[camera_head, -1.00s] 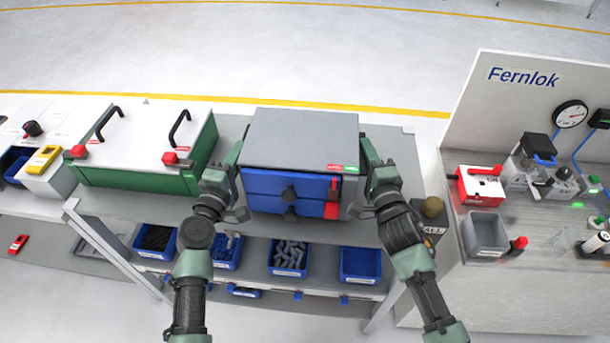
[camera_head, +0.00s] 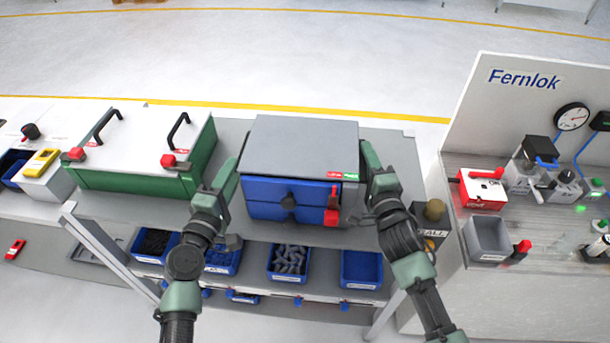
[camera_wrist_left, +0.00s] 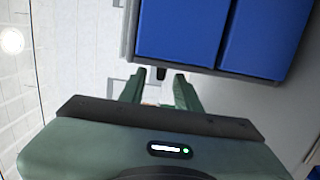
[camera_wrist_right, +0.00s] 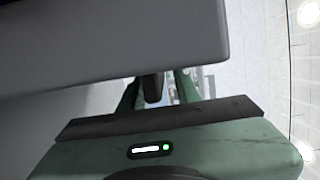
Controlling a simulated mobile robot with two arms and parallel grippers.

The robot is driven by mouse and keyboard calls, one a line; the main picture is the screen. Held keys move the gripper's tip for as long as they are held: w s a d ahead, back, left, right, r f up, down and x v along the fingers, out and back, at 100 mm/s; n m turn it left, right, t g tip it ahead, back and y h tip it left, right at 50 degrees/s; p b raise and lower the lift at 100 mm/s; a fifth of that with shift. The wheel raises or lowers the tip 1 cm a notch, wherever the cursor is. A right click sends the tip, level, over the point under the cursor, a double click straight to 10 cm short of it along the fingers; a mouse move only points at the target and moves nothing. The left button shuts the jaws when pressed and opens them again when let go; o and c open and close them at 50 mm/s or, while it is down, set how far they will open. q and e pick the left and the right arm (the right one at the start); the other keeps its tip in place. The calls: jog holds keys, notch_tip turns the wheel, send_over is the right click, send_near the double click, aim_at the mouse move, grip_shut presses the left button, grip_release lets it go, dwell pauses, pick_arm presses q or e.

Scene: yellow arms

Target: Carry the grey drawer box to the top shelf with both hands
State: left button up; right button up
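The grey drawer box (camera_head: 300,145) has two blue drawer fronts with dark knobs and a red latch piece. It appears to rest on the grey top shelf (camera_head: 385,232) of the bench. My left gripper (camera_head: 228,178) is open and empty at the box's left side. In the left wrist view its fingers (camera_wrist_left: 158,88) are spread, with a dark side handle (camera_wrist_left: 161,73) just beyond the tips. My right gripper (camera_head: 370,160) is close to the box's right side. In the right wrist view its fingers (camera_wrist_right: 155,85) are apart around another dark handle (camera_wrist_right: 152,88), with a gap beside it.
A green case with a white lid (camera_head: 140,140) stands left of the box. Blue bins (camera_head: 288,262) sit on the lower shelf. A dark block with a brass-coloured knob (camera_head: 433,210) and the Fernlok station (camera_head: 510,90) are on the right.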

pick_arm(q)
jog(key=v, duration=0.7)
jog(key=shift+s, duration=0.2)
pick_arm(e)
jog(key=s+d, duration=0.1)
jog(key=s, duration=1.1)
jog(key=shift+d, duration=0.3)
pick_arm(q)
jog(key=shift+s, duration=0.1)
pick_arm(e)
jog(key=shift+s, duration=0.1)
